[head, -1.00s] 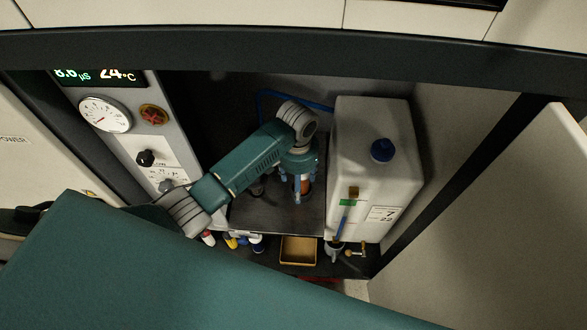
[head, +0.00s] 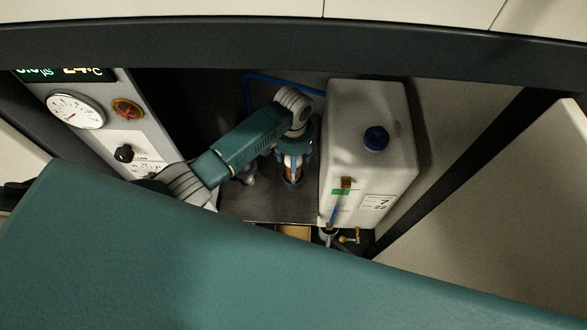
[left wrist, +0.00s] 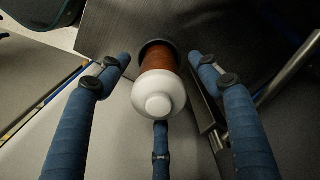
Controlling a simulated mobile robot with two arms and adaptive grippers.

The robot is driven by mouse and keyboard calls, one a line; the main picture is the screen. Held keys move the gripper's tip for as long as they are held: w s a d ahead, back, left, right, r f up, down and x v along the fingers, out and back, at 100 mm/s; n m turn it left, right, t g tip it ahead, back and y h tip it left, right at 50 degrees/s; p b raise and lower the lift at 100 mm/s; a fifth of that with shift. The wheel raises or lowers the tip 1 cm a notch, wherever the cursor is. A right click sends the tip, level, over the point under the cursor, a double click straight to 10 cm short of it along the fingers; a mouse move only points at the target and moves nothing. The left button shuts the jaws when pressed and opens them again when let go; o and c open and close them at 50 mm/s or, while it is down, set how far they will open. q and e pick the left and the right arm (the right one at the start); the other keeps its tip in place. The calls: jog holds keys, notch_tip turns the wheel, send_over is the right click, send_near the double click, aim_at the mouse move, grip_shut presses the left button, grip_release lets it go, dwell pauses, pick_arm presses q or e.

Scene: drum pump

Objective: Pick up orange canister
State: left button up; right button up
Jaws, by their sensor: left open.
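The orange canister (left wrist: 158,58) has an orange-brown body, a rounded white top and a dark base in the left wrist view. It stands on a dark shelf, and its orange body (head: 292,174) shows partly between my fingers in the head view. My left gripper (left wrist: 160,82) is open, with blue fingers spread to the left, right and below the canister. Gaps show between the side fingers and the canister; I cannot tell whether the lower finger touches it. In the head view my left gripper (head: 291,160) points down over the canister. My right gripper is not in view.
A white tank (head: 350,150) with a blue cap stands close to the right of my left gripper. A control panel (head: 95,125) with a gauge and knobs is at left. A tan tray (head: 294,232) is partly hidden by a large teal surface. Bare shelf (head: 262,208) lies in front.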

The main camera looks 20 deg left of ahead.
pick_arm(q)
notch_tip(320, 180, down, 4)
jog(key=shift+f, duration=0.1)
jog(key=shift+w, duration=0.1)
jog(key=c, duration=1.6)
jog(key=shift+r, duration=0.25)
